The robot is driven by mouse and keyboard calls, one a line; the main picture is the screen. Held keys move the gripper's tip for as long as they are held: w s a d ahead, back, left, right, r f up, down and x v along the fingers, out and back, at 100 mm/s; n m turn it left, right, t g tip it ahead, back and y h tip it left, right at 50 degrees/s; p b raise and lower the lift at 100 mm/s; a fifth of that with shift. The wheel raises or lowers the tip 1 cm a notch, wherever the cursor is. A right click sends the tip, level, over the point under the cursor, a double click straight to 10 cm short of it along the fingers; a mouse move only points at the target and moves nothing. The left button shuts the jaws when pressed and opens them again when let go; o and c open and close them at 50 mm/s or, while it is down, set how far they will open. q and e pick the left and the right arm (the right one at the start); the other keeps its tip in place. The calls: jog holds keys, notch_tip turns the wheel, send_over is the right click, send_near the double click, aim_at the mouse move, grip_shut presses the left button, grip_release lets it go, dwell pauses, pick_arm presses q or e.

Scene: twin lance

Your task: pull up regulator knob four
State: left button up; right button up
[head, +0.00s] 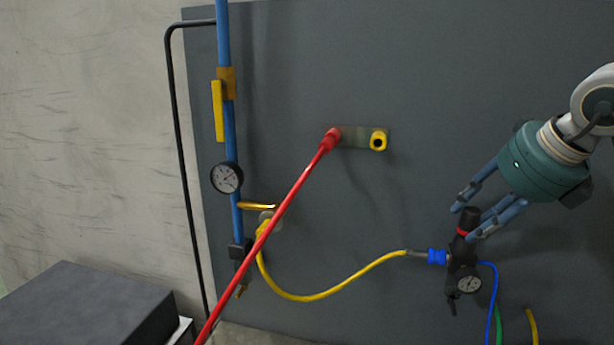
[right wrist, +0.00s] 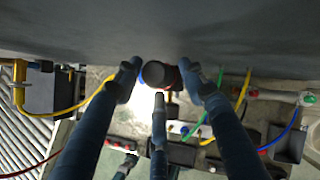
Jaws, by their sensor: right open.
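The regulator (head: 464,262) is a black body with a small round gauge, mounted on the dark panel at the lower right of the head view. Its black knob (head: 470,217) with a red ring is on top. My right gripper (head: 466,220) reaches in from the right with its blue fingers spread about the knob. In the right wrist view the knob (right wrist: 161,76) shows as a dark round end between the open fingertips (right wrist: 159,80). Whether any finger touches it I cannot tell. My left gripper is not in view.
A yellow hose (head: 322,295) runs left from the regulator to a blue pipe (head: 232,140) with a gauge (head: 226,178). A red lance (head: 275,225) slants up to a panel bracket (head: 356,137). Blue, green and yellow hoses hang below. A dark box (head: 85,305) stands at lower left.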

jog(key=a+p+v, duration=0.1)
jog(key=p+v, duration=0.1)
jog(key=v, duration=0.4)
jog(key=shift+s+d+r+p, duration=0.2)
jog(key=shift+d+p, duration=0.1)
jog(key=shift+d, duration=0.2)
jog(key=shift+f, duration=0.15)
